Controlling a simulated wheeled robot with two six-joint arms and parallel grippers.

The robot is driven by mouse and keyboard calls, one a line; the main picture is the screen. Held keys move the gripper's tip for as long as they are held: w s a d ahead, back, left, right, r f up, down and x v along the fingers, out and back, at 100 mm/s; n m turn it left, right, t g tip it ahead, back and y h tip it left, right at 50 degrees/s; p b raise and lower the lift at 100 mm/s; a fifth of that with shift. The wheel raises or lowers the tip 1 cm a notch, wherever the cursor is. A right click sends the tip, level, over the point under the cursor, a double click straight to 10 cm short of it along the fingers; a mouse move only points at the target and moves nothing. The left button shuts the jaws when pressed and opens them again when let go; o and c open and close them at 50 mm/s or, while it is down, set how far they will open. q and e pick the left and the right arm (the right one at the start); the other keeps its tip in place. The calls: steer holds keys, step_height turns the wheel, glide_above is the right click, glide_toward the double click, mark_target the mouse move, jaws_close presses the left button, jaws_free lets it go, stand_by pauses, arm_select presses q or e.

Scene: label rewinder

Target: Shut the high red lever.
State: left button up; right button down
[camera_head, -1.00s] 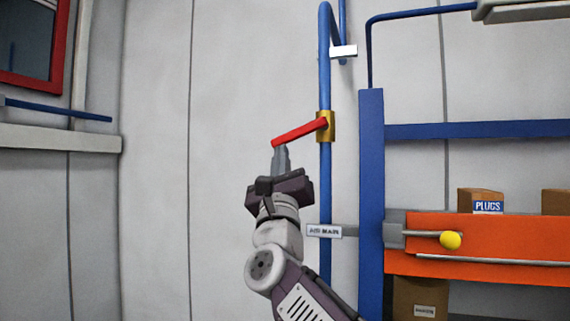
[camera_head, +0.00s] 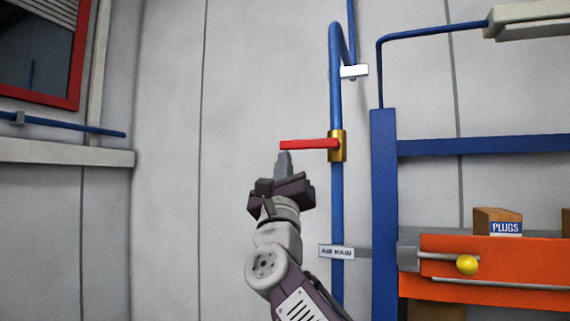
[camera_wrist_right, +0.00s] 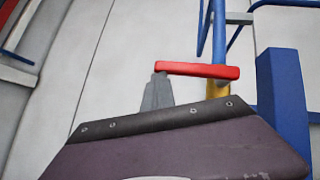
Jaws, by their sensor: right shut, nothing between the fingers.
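The red lever (camera_head: 308,144) sticks out to the left from a brass valve body (camera_head: 337,146) on a vertical blue pipe. It lies about level, across the pipe. My right gripper (camera_head: 284,155) is shut and empty, pointing up, with its fingertips just under the lever's free left end. They look to be touching it or very close. In the right wrist view the lever (camera_wrist_right: 197,70) lies level, with the grey fingers (camera_wrist_right: 158,92) of my right gripper at its left end. My left gripper is not in view.
A blue upright post (camera_head: 384,210) stands right of the pipe. An orange panel (camera_head: 500,262) with a yellow knob (camera_head: 467,265) is at the lower right. A label plate (camera_head: 336,252) sits on the pipe lower down. The wall left of my arm is clear.

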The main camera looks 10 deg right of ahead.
steer(key=s+a+f+b, duration=0.4)
steer(key=s+f+b, duration=0.1)
steer(key=f+b, duration=0.6)
steer(key=shift+s+b, duration=0.4)
steer(key=shift+b, duration=0.15)
